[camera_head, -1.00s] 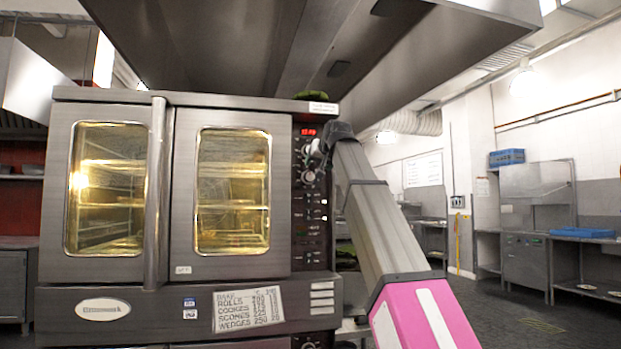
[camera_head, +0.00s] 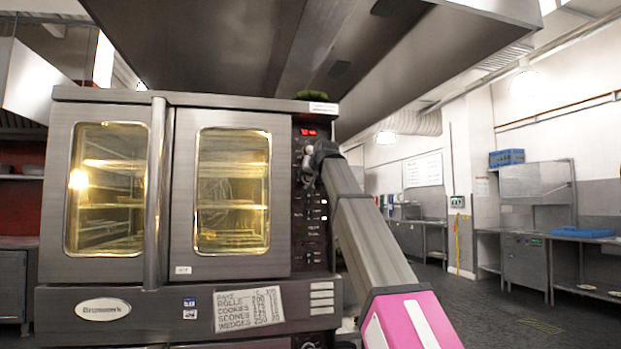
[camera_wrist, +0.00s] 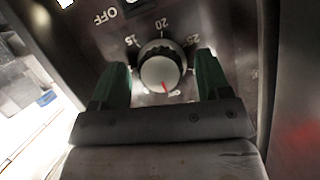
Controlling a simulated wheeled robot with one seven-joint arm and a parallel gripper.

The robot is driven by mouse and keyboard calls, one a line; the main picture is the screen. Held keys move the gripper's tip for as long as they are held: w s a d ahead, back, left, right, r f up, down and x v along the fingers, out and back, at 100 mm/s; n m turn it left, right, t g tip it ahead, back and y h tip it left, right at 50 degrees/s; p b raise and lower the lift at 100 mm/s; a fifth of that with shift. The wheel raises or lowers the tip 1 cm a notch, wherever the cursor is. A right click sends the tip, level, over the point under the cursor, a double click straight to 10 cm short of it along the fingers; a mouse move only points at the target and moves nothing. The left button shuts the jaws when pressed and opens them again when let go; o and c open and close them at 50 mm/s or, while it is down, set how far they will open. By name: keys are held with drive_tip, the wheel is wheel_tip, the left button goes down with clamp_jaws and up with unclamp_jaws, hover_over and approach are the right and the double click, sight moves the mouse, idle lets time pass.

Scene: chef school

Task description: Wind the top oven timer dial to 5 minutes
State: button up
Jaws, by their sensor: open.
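In the wrist view, a round timer dial (camera_wrist: 161,70) with a pale face and dark rim sits on the dark oven panel. Its red pointer mark is at the lower part of the face, and 15, 20 and 25 are printed around its upper side. My gripper (camera_wrist: 161,66) is open, with one green finger on each side of the dial. Gaps show between fingers and dial. In the head view, my gripper (camera_head: 312,158) is at the upper part of the control panel (camera_head: 312,232) and partly hides the dials there.
The oven (camera_head: 110,293) has two closed glass doors, with a vertical handle (camera_head: 155,190) between them. A red display (camera_head: 309,133) is above my gripper. A large hood (camera_head: 300,50) hangs over the oven. Open floor (camera_head: 500,310) lies to the right.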

drive_tip(key=c, duration=0.9)
drive_tip(key=shift+m, duration=0.3)
drive_tip(key=m+y, duration=0.4)
drive_tip(key=m, duration=0.2)
drive_tip(key=shift+d, duration=0.1)
drive_tip(key=shift+m, duration=0.3)
drive_tip(key=o, duration=0.9)
